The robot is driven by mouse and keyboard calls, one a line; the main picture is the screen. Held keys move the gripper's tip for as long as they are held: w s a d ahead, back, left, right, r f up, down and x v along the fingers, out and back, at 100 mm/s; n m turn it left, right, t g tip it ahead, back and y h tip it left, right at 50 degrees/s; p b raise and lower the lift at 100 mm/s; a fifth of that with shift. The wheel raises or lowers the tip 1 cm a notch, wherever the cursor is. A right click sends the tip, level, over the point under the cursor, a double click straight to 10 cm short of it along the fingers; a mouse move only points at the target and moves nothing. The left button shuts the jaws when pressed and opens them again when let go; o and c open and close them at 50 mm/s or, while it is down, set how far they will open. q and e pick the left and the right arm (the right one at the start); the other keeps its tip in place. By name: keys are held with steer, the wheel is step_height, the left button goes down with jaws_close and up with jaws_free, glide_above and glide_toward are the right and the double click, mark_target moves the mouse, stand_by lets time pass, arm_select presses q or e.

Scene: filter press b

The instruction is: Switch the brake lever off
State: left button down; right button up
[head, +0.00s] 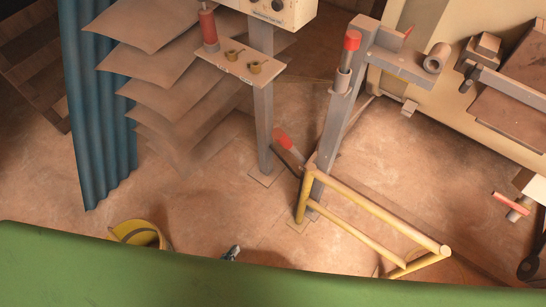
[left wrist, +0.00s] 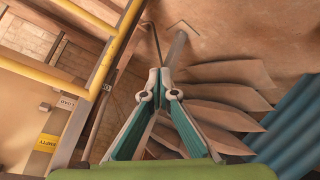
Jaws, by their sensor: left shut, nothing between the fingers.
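Several red-handled parts show in the head view, and I cannot tell for certain which is the brake lever. A red-gripped lever (head: 284,140) sticks out low between the two grey posts. Another red grip (head: 351,40) stands upright at the top of the right grey post (head: 342,115). A red handle (head: 208,27) stands on a small shelf. My left gripper (head: 231,253) barely shows above the green edge. In the left wrist view my left gripper (left wrist: 160,88) is shut and empty, apart from the posts. My right gripper is not in view.
A yellow rail (head: 375,222) stands in front of the right post. Brown sheets (head: 165,75) and a blue corrugated panel (head: 95,100) are at the left. A yellow bucket-like object (head: 138,233) sits low left. Bare floor (head: 215,205) lies between.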

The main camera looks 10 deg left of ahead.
arm_select(q)
steer(key=w+d+r+n+t+h+b, duration=0.2)
steer(key=w+d+r+n+t, duration=0.15)
steer(key=r, duration=0.45)
steer(key=w+d+r+n+t+h+b, duration=0.1)
steer(key=w+d+r+n+t+b, duration=0.2)
steer(key=r, duration=0.5)
step_height(320, 180, up, 15)
steer(key=n+t+b, duration=0.1)
steer(key=n+t, duration=0.5)
steer(key=shift+d+f+h+b, duration=0.15)
steer(key=shift+d+h+b, duration=0.1)
steer(key=shift+h+b, duration=0.15)
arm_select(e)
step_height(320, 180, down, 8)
arm_select(q)
steer(key=shift+s, duration=0.1)
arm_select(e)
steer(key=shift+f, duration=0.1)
arm_select(q)
steer(key=p+x, duration=0.4)
steer(key=x, duration=1)
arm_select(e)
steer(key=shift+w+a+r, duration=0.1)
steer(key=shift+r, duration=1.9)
arm_select(q)
steer(key=shift+d, duration=0.1)
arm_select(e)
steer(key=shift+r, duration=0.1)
